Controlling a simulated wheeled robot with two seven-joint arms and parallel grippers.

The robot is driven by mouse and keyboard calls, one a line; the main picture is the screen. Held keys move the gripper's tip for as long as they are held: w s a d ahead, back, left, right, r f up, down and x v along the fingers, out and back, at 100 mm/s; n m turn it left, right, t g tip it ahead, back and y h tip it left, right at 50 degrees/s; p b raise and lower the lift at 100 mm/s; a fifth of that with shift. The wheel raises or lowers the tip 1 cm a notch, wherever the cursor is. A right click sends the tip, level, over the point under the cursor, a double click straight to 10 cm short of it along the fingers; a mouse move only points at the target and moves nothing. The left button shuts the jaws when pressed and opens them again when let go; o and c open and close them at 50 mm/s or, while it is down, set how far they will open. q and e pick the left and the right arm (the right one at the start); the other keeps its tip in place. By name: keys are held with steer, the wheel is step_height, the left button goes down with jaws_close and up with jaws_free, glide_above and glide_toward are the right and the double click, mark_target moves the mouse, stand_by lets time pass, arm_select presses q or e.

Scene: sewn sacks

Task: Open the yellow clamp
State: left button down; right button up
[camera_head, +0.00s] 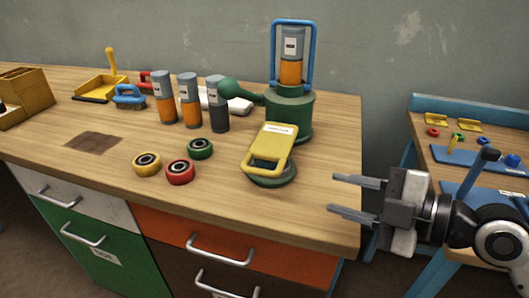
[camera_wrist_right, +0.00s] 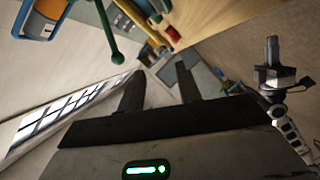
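The yellow clamp (camera_head: 278,137) is a flat plate with a loop handle and a white label. It lies tilted over a round green base at the front of the green machine (camera_head: 288,112).
The wooden table (camera_head: 225,215) carries several grey-and-orange cylinders (camera_head: 188,102) and yellow, red (camera_head: 180,172) and green rings. A blue frame (camera_head: 274,60) rises from the machine. A second bench (camera_head: 440,152) stands right. Clear wood lies in front of the rings.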

mark_target(274, 175)
steer(key=shift+w+a, duration=0.2)
steer(key=shift+w, duration=0.3)
steer(key=shift+w+a+p, duration=0.15)
steer(key=shift+a+p, duration=0.15)
steer(key=p+x, duration=0.3)
steer(key=x, duration=1.1)
steer(key=shift+a+f, duration=0.2)
steer(key=shift+a, duration=0.1)
jaws_close()
